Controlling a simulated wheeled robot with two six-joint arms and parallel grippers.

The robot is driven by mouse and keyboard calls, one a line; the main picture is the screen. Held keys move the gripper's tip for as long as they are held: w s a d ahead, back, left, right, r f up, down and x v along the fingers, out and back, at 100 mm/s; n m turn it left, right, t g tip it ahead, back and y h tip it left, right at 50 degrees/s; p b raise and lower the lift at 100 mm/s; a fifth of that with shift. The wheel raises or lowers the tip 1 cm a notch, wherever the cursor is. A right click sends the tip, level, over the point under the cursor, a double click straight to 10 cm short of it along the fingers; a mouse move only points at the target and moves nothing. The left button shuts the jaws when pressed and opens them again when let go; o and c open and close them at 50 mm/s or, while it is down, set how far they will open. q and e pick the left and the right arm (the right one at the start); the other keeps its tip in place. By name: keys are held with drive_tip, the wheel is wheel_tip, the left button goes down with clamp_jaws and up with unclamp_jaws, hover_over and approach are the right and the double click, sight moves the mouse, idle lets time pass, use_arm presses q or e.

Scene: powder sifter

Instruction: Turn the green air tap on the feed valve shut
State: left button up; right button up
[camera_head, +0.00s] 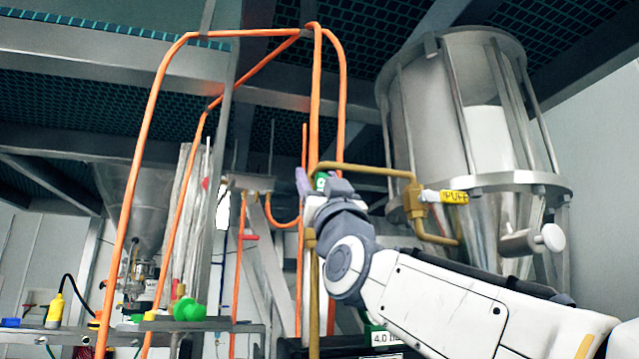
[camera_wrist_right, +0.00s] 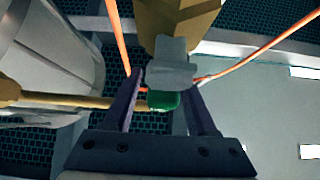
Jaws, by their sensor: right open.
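The green air tap (camera_head: 320,181) shows only as a small patch in the head view, at the brass pipe beside an orange hose, mostly hidden by my right gripper (camera_head: 316,190). In the right wrist view the green tap (camera_wrist_right: 163,101) sits below a grey block (camera_wrist_right: 171,72) on a brass body (camera_wrist_right: 178,22). My right gripper (camera_wrist_right: 160,84) is open there, with one dark finger on each side of the tap. Gaps show between the fingers and the tap. My left gripper is not in view.
Orange hoses (camera_head: 150,115) loop up at the left and centre. A steel hopper (camera_head: 420,110) stands behind my right arm, with a brass valve (camera_head: 413,197) and a yellow PUFF label (camera_head: 454,197). A larger green knob (camera_head: 187,309) is at lower left.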

clamp_jaws()
idle(1.4)
